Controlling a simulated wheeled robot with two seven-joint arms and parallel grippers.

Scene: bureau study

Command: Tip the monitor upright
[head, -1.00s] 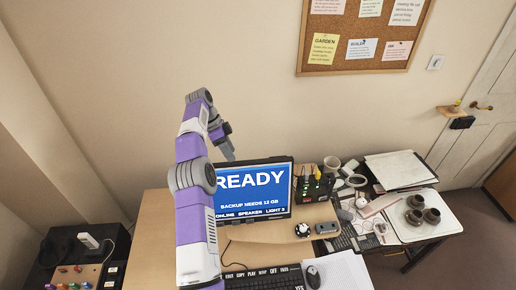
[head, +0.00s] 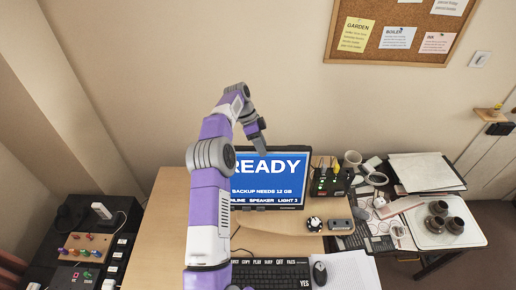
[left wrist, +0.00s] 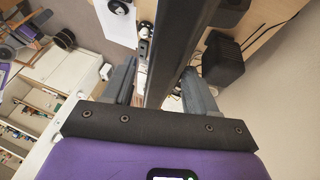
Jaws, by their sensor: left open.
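The monitor (head: 268,178) stands at the back of the wooden desk, its blue screen reading READY and facing me. My left arm hides its left part. I cannot tell exactly how far it leans. My left gripper (head: 262,148) is at the monitor's top edge, pointing down. In the left wrist view the monitor (left wrist: 175,45) is a thin dark slab seen edge-on, between the two fingers of my left gripper (left wrist: 160,88). The fingers are open, with a narrow gap showing on each side. My right gripper is in neither view.
A keyboard (head: 270,274), a mouse (head: 319,273) and a round knob (head: 314,224) lie in front of the monitor. Mugs and papers crowd the right. The wall is behind.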

